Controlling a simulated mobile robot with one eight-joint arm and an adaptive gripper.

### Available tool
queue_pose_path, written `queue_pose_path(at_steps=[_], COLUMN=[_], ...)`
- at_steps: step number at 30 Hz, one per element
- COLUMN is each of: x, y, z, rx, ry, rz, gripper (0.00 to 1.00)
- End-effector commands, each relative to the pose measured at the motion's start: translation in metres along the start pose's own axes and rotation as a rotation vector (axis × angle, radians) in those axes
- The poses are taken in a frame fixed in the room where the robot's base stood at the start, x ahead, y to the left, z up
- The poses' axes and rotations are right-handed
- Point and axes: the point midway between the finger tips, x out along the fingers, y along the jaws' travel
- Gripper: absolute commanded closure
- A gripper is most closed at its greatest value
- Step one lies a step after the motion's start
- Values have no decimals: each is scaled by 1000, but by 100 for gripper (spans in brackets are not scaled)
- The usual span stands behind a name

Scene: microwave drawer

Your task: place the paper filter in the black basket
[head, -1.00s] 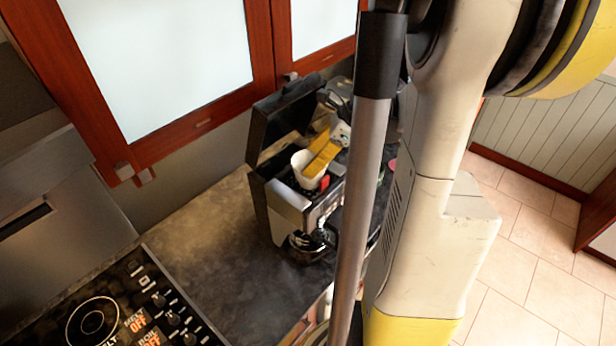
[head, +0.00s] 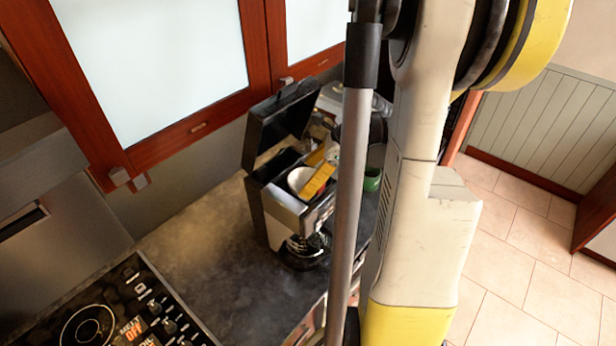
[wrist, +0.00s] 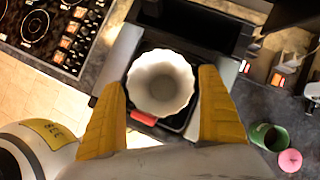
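The white paper filter (head: 298,178), a fluted cup, sits at the top of the coffee maker (head: 284,216). In the wrist view the filter (wrist: 160,82) shows its open mouth and lies over or inside the black basket (wrist: 176,121), which has a red part (wrist: 143,118). How deep it sits is unclear. My gripper (wrist: 162,85) is open, with one yellow finger on each side of the filter. A narrow gap shows between the filter and each fingertip. In the head view a yellow finger partly covers the filter.
The coffee maker's black lid (head: 285,115) stands open behind the filter. A glass carafe (head: 303,250) is below. A green cup (wrist: 269,137) and a pink round thing (wrist: 290,160) stand nearby. The stove (head: 110,310) is at left; the counter between is clear.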

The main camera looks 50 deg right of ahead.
Motion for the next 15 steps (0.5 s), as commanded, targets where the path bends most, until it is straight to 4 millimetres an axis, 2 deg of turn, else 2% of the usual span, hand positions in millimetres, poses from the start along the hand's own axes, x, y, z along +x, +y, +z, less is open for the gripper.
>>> queue_pose_path(at_steps=[7,11,15], x=[-10,-35,-68], y=[0,0,0], z=[2,2,2], rx=[1,3,3], ry=[0,0,0], rz=[-1,-2,-1], gripper=[12,12,12])
